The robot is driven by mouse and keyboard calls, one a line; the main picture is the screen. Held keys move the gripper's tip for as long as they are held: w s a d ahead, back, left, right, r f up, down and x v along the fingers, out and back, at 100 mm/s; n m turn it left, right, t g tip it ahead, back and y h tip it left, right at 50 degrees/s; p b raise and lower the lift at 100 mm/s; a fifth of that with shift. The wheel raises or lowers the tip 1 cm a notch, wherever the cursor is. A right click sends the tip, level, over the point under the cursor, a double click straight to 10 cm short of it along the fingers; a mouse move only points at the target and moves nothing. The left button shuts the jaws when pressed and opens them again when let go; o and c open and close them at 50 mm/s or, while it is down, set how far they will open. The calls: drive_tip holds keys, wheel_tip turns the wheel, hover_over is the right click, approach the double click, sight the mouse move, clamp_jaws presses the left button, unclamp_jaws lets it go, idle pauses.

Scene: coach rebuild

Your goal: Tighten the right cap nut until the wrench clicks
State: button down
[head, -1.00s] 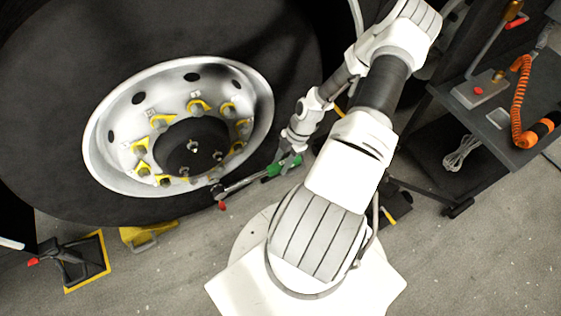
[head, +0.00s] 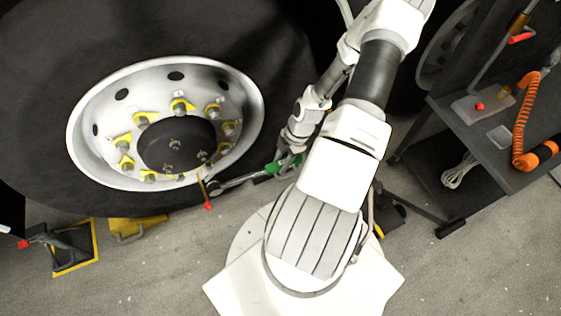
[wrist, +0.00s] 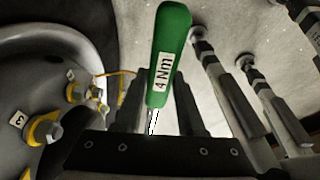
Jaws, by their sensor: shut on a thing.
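My gripper (head: 291,162) is shut on the green handle of a wrench (head: 275,168), low at the right of the wheel. In the wrist view the green handle (wrist: 170,45), marked "4 Nm", stands up between my dark fingers (wrist: 156,95). The wrench's metal shaft runs left to its head (head: 213,188), near the rim's lower right edge. Several small studs or nuts show on the dark hub, one at its right (head: 203,155). I cannot tell which is the right cap nut, or whether the wrench head touches anything.
The silver rim (head: 88,170) carries several nuts with yellow pointers. A red-tipped rod (head: 208,205) hangs beside the wrench head. A yellow chock (head: 138,228) and a black-and-yellow stand (head: 72,248) are on the floor. A dark cart (head: 505,165) with an orange coiled hose stands at right.

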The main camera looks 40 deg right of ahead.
drive_tip(key=w, duration=0.2)
drive_tip(key=w+d+b, duration=0.1)
drive_tip(key=w, duration=0.1)
drive_tip(key=shift+w+d, duration=0.2)
drive_tip(key=shift+w, duration=0.2)
drive_tip(key=shift+r, duration=0.15)
idle(1.1)
drive_tip(key=shift+w+d, duration=0.2)
drive_tip(key=shift+w, duration=0.5)
drive_tip(key=shift+w+d, duration=0.15)
drive_tip(key=shift+w, duration=0.5)
idle(0.9)
wheel_tip(320, 180, down, 2)
drive_tip(key=shift+y+b, duration=0.5)
drive_tip(key=shift+b, duration=0.35)
